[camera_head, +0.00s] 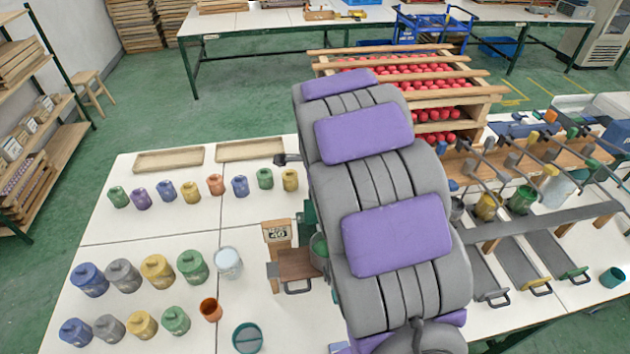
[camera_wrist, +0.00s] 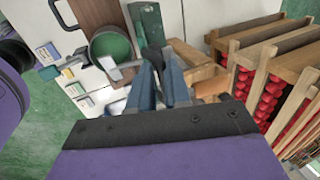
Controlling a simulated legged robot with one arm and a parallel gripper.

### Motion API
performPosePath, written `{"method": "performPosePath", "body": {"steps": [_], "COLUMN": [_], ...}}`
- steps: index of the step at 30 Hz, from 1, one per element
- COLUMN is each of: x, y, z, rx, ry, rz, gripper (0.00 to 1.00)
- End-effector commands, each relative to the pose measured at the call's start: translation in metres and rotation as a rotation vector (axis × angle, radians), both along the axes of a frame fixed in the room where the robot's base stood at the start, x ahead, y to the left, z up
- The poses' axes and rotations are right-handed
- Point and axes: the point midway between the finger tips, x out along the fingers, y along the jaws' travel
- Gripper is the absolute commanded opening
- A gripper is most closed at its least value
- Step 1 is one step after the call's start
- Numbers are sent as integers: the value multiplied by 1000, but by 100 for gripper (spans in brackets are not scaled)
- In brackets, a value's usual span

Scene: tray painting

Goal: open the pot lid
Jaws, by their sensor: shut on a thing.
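In the wrist view a round pot (camera_wrist: 110,46) with a green inside and grey rim is at the upper middle, just left of my fingertips. It also shows partly behind my arm in the head view (camera_head: 319,246). A grey bar-like piece (camera_wrist: 116,71) lies across its near edge, by the fingers. My gripper (camera_wrist: 160,60) is shut on a small dark grey piece between its tips; I cannot tell whether this belongs to a lid. My arm hides the gripper in the head view. Several lidded pots stand in rows at left, including a green one (camera_head: 193,266).
A brown board (camera_head: 296,265) and a stand marked 40 (camera_head: 277,233) are beside the green-inside pot. A green block (camera_wrist: 147,24) is close to my fingertips. Wooden racks of red balls (camera_head: 424,75) stand behind. Open cups (camera_head: 211,309) sit at the front.

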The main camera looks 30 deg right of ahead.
Motion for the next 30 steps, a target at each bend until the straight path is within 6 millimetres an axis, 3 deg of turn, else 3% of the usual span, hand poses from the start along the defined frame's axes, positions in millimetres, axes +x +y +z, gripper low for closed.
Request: {"method": "performPosePath", "body": {"steps": [6, 17, 18, 21, 24, 30], "x": [-12, -11, -11, -11, -11, -12], "y": [5, 5, 5, 4, 4, 4], "z": [-8, -7, -7, -5, -4, -2], "rx": [-8, -9, -9, -10, -12, -13], "ry": [-32, -39, -40, -44, -48, -51], "rz": [-2, -1, -1, -1, -2, -1], "gripper": [0, 0, 21, 30, 39, 39]}}
